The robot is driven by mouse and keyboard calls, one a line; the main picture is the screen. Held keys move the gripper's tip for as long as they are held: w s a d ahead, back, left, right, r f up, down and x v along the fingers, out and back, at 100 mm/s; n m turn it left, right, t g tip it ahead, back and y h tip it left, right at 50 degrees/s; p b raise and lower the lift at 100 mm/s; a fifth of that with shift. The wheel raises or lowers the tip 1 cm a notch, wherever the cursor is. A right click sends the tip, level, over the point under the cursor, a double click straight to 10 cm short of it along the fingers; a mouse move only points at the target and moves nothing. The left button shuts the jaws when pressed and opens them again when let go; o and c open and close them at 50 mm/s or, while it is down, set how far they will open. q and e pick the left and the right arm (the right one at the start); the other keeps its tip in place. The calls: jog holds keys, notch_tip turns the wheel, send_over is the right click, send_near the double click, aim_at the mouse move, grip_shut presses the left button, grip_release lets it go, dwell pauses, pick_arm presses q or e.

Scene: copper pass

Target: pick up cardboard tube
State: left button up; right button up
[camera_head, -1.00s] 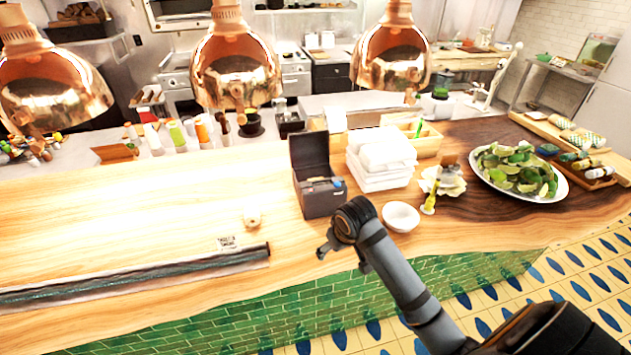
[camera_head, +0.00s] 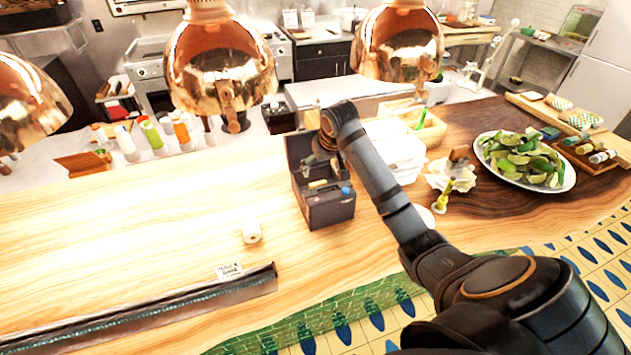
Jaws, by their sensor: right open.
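A small pale cylinder (camera_head: 251,231), which looks like the cardboard tube, stands alone on the light wooden counter (camera_head: 150,220), left of the middle of the view. My right gripper (camera_head: 318,160) is open and reaches over the dark open box (camera_head: 330,209), to the right of and beyond the pale cylinder. The gripper is apart from the cylinder, and its fingers partly blend into the dark box behind. My left gripper is not in view.
White stacked containers (camera_head: 403,150) and a plate of lime wedges (camera_head: 520,160) stand right. Copper lamps (camera_head: 222,65) hang above. The counter left of the cylinder is clear.

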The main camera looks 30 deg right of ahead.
aim_at(318, 183)
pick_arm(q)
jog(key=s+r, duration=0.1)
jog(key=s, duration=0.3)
pick_arm(e)
jog(key=shift+p+x, duration=0.35)
jog(key=shift+x, duration=0.9)
jog(key=shift+w+p+x, duration=0.25)
jog(key=shift+p+x, duration=0.05)
jog(key=shift+x, duration=0.85)
notch_tip(318, 183, down, 2)
jog(key=shift+d+f+p, duration=0.1)
jog(key=shift+p, duration=1)
jog(key=shift+x, duration=1.15)
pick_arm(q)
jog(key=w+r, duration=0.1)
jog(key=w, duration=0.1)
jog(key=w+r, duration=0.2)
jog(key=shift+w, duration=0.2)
pick_arm(e)
jog(key=shift+s, duration=0.1)
jog(key=c, duration=0.8)
